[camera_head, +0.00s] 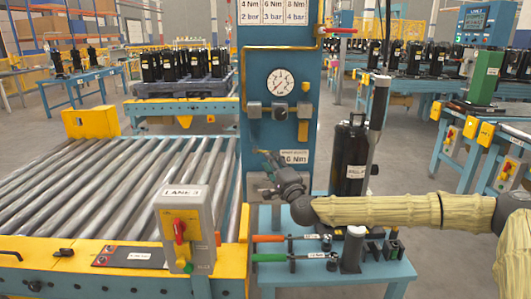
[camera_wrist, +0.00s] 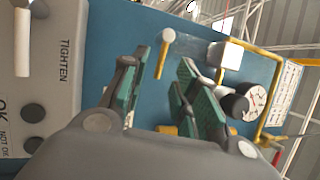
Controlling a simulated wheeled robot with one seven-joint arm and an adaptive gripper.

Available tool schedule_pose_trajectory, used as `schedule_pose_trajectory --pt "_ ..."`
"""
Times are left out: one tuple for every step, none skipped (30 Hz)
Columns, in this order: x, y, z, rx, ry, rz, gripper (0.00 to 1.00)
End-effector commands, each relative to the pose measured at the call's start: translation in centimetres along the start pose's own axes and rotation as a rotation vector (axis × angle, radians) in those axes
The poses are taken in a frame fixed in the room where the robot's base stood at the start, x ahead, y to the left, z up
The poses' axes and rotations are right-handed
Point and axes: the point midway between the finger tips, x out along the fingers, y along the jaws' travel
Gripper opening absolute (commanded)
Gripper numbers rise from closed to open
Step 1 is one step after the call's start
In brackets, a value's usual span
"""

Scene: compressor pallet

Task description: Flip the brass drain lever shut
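The brass drain lever appears to be the short yellow bar (camera_wrist: 162,58) with a pale round end, in front of the blue panel (camera_wrist: 105,40) in the wrist view. My gripper (camera_wrist: 165,57) is open. Its two green-padded fingers lie on either side of the bar in that view, with visible gaps; I cannot tell the depth between them. In the head view my gripper (camera_head: 267,162) is at the lower front of the blue panel (camera_head: 280,45), below the knobs. The lever is too small or hidden to make out clearly there.
A gauge (camera_head: 280,82) and black knobs (camera_head: 254,109) sit above my gripper. A black compressor (camera_head: 349,155) stands right of the panel. A blue bench (camera_head: 330,272) with colored-handled tools (camera_head: 270,257) lies below. A roller conveyor (camera_head: 110,190) and control box (camera_head: 183,228) are left.

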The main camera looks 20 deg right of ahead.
Motion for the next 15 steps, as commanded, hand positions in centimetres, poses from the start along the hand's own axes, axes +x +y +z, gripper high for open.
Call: schedule_pose_trajectory --pt "0.8 0.1 0.0 0.0 0.001 0.001 0.3" --pt "1.3 0.1 -0.1 0.0 0.001 0.001 0.3" --pt "2.0 0.0 -0.1 0.0 0.002 0.0 0.3" --pt "2.4 0.0 -0.1 0.0 0.002 0.0 0.3" --pt "2.9 0.0 -0.1 -0.001 0.003 0.0 0.3" --pt "3.4 0.0 -0.2 0.0 0.003 0.001 0.3" --pt "3.8 0.0 -0.2 0.0 0.003 0.001 0.3" --pt "4.2 0.0 -0.2 0.0 0.003 0.001 0.3" --pt "4.6 0.0 -0.2 0.0 0.003 0.001 0.3" --pt "4.9 0.1 -0.2 0.0 0.003 0.001 0.3" --pt "5.1 0.1 -0.2 -0.001 0.003 0.001 0.3" --pt "5.4 0.1 -0.3 -0.001 0.004 0.002 0.3" --pt "5.6 0.1 -0.3 -0.001 0.004 0.002 0.3" --pt "5.8 0.1 -0.3 -0.001 0.004 0.002 0.3" --pt "5.9 0.0 -0.3 -0.001 0.003 0.002 0.3"
